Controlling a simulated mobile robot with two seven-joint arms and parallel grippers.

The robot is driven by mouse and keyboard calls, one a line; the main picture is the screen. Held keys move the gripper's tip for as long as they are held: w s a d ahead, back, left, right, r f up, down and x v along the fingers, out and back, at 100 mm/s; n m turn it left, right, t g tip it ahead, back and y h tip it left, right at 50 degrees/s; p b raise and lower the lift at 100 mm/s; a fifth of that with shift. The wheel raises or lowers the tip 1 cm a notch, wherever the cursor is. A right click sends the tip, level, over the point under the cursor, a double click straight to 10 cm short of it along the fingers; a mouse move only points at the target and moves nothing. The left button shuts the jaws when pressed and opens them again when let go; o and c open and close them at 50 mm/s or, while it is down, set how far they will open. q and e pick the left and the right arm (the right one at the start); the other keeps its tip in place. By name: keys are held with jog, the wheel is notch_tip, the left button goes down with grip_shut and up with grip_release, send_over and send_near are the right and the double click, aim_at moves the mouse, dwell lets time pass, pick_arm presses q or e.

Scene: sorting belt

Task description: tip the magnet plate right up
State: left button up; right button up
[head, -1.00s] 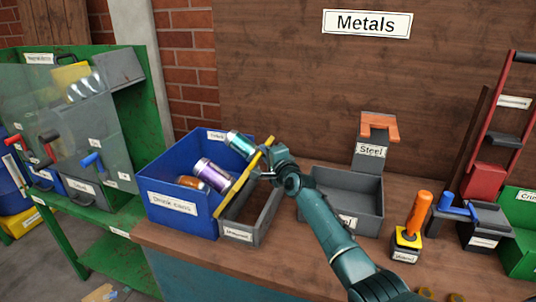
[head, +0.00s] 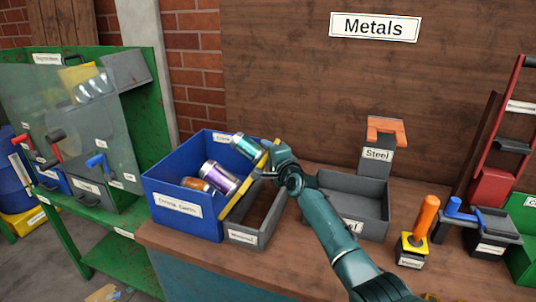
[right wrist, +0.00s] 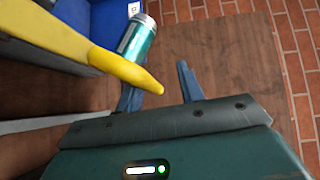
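The grey upright plate marked "Steel" (head: 374,166), with an orange horseshoe shape (head: 386,129) on top, looks like the magnet plate. It stands upright at the back of a grey tray (head: 363,229). My right gripper (head: 268,147) is left of it and well apart from it, over the right rim of the blue bin. In the right wrist view the fingers (right wrist: 158,76) are spread apart. The end of a yellow bar (right wrist: 135,76) shows in front of the gap, and I cannot tell if it touches them. My left gripper is out of view.
The blue bin (head: 170,205) holds several cans; a teal can (head: 246,145) sticks up beside my right gripper. An orange-handled tool (head: 426,217) stands right of the tray. A green cabinet is at left.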

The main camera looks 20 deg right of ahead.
jog(key=shift+s+d, duration=0.1)
jog(key=s+d+p, duration=0.1)
jog(key=s, duration=1.2)
jog(key=shift+d+r, duration=0.3)
jog(key=s+a+f+n+g, duration=0.2)
jog(key=s+f+n, duration=0.3)
jog(key=s+f, duration=0.25)
jog(key=s+a+f+n+g, duration=0.2)
jog(key=s+f+n, duration=0.2)
jog(key=s+f, duration=0.4)
jog(key=s+a+f+n+g, duration=0.1)
jog(key=s+f+n, duration=0.3)
jog(key=s, duration=0.4)
jog(key=s+a+f+n+g, duration=0.2)
jog(key=s+a+f+n, duration=0.2)
jog(key=s, duration=0.5)
jog(key=shift+f+n+y, duration=0.3)
jog(key=shift+f+n, duration=0.05)
jog(key=shift+n, duration=0.45)
